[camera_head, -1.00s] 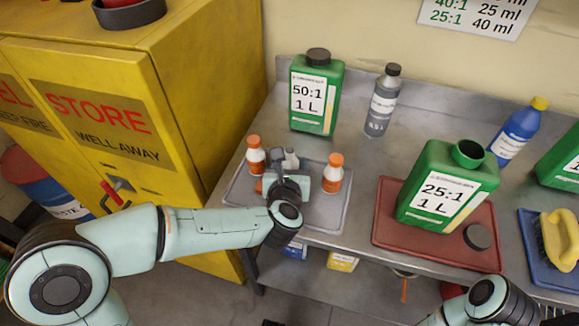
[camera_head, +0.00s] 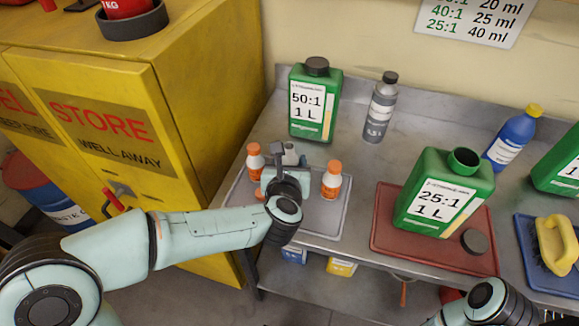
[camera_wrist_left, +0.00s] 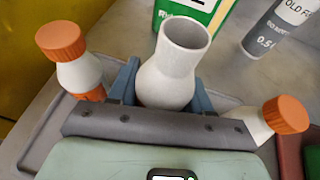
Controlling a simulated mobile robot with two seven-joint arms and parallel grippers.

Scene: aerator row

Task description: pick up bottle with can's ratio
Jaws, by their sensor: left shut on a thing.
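My left gripper (camera_head: 289,168) is shut on an uncapped pale bottle (camera_head: 291,152), between two orange-capped bottles, left (camera_head: 255,162) and right (camera_head: 332,180), at the grey tray (camera_head: 328,222). In the left wrist view the bottle (camera_wrist_left: 171,66) stands mouth up between blue fingers (camera_wrist_left: 165,92); its lower part is hidden. I cannot tell whether it is clear of the tray. The small bottles' ratios are unreadable. An open green can (camera_head: 440,203) marked 25:1 stands on a red tray (camera_head: 392,246). A capped green can (camera_head: 315,103) reads 50:1. My right gripper is out of view.
A black cap (camera_head: 474,242) lies beside the open can. A grey bottle (camera_head: 380,108) and a blue bottle (camera_head: 511,138) stand behind. A yellow brush (camera_head: 555,243) lies on a blue tray at right. A yellow cabinet (camera_head: 215,100) borders the left. A ratio chart (camera_head: 470,20) hangs above.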

